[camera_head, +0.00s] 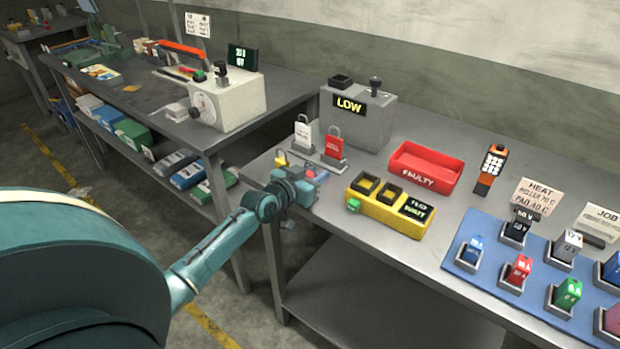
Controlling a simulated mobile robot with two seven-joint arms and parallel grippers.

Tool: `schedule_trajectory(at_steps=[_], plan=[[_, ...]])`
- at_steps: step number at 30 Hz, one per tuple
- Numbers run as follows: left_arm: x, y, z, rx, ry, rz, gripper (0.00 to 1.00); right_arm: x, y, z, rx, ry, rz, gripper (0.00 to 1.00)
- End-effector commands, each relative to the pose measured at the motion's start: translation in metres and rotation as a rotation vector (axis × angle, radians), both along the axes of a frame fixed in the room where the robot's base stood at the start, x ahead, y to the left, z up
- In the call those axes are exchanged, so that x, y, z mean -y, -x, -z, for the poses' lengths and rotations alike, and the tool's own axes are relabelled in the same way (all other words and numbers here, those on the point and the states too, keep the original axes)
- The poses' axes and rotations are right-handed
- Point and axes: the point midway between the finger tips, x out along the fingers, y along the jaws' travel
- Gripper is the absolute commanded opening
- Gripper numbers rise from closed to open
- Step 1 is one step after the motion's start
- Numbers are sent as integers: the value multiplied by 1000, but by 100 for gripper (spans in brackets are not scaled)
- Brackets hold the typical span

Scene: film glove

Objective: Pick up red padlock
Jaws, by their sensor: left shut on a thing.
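A red padlock (334,145) with a grey shackle stands upright on a low grey stand (326,163) on the near bench. A white padlock (302,134) stands to its left. My left gripper (304,190) is low over the bench's left edge, in front of the stand and apart from the upright red padlock. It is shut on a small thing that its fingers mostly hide. A small red patch (310,174) and a blue patch show at the fingers; I cannot tell what they belong to. My right gripper is not in view.
A small yellow thing (281,160) lies left of the stand. A grey box reading LOW (370,118) stands behind. A red FAULTY tray (426,168) and a yellow block (389,206) stand to the right. A blue board (455,262) holds several coloured pieces.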

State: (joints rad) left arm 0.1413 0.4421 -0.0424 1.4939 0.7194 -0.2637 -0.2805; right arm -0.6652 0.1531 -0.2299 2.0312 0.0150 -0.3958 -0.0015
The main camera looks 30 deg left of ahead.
Motion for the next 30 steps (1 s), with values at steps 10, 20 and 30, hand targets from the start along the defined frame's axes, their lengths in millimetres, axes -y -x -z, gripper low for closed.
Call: schedule_trajectory(at_steps=[10, 20, 30], plan=[[0, 0, -1, 1, 0, 0, 8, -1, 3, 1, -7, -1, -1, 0], [0, 0, -38, 6, 0, 1, 8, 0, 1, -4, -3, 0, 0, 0], [3, 2, -91, 2, -1, 4, 8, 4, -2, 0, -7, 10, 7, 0]])
